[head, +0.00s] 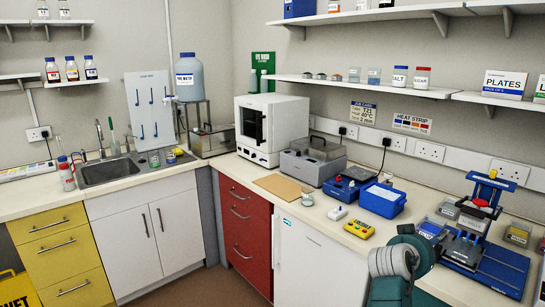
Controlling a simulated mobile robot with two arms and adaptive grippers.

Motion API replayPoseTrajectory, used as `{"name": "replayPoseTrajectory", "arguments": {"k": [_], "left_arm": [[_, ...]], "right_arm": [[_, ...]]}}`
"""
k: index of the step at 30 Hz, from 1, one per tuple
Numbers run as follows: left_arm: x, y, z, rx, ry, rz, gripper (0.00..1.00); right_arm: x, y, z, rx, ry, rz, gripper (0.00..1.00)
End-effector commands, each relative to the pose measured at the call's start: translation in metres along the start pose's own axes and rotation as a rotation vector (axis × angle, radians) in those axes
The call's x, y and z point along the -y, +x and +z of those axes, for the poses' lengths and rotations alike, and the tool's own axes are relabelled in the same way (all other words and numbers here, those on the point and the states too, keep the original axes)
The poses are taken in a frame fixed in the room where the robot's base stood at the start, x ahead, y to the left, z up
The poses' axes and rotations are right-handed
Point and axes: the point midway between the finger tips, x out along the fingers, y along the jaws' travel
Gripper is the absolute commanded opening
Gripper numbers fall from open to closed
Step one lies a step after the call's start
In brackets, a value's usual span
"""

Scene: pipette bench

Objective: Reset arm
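Neither of my grippers shows in the head view; no fingertips are visible. A grey, ribbed and dark teal arm part, which looks like mine, rises from the bottom edge right of centre. It covers part of the front of the right counter. The task names no object to handle. A blue and black upright device (504,264) stands on the right counter, with a blue top plate and a red part below it.
The right counter (318,213) holds a blue tub (382,199), a yellow controller (359,229), a grey lidded bath (313,160) and a white oven (271,128). A sink (107,171) is at left. Shelves run above. Free counter lies along the front edge.

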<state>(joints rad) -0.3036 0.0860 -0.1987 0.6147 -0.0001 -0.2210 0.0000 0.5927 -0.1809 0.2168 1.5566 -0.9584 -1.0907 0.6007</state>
Motion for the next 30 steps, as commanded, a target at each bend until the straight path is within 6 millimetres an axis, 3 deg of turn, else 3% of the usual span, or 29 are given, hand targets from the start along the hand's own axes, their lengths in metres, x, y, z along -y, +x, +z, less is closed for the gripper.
{"name": "replayPoseTrajectory", "arguments": {"k": [11,17,23,30], "left_arm": [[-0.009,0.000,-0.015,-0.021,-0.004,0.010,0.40],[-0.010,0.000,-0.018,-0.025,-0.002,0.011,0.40],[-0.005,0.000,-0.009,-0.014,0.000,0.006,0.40],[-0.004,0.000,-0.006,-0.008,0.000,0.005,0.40]], "right_arm": [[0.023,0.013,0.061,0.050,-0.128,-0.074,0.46],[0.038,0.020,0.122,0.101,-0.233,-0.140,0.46],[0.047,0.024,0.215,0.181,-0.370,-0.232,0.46],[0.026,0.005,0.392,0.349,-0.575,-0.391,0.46]]}}
